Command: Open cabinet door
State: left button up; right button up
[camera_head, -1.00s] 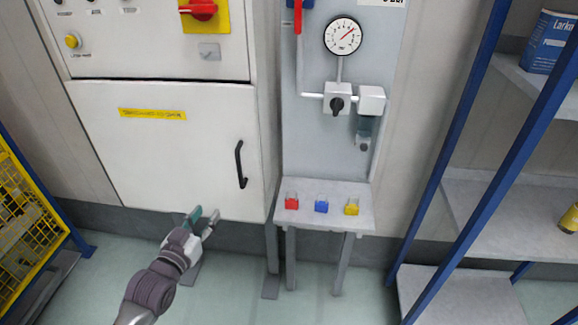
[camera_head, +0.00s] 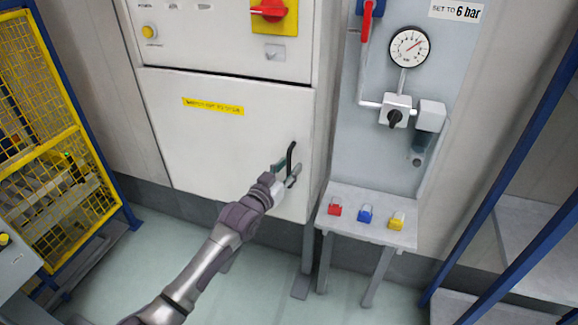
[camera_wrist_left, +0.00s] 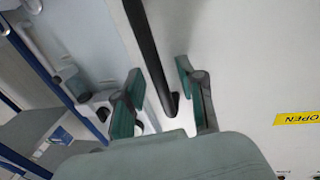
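The white cabinet door (camera_head: 220,140) carries a yellow label and appears closed. Its black vertical handle (camera_head: 291,158) is near the door's right edge. My left gripper (camera_head: 287,172) is at the lower part of the handle. In the left wrist view the handle (camera_wrist_left: 150,50) runs between the two green-padded fingers of the left gripper (camera_wrist_left: 158,98), with its lower end between them. The fingers are apart, with visible gaps to the handle. My right gripper is not in view.
A shelf with red, blue and yellow padlocks (camera_head: 367,213) stands right of the cabinet, under a pressure gauge (camera_head: 410,46). A yellow mesh fence (camera_head: 55,150) is at left, a blue-framed rack (camera_head: 520,150) at right. The floor before the cabinet is clear.

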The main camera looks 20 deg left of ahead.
pick_arm(q)
jog(key=shift+w, duration=0.35)
jog(key=shift+d, duration=0.1)
grip_shut()
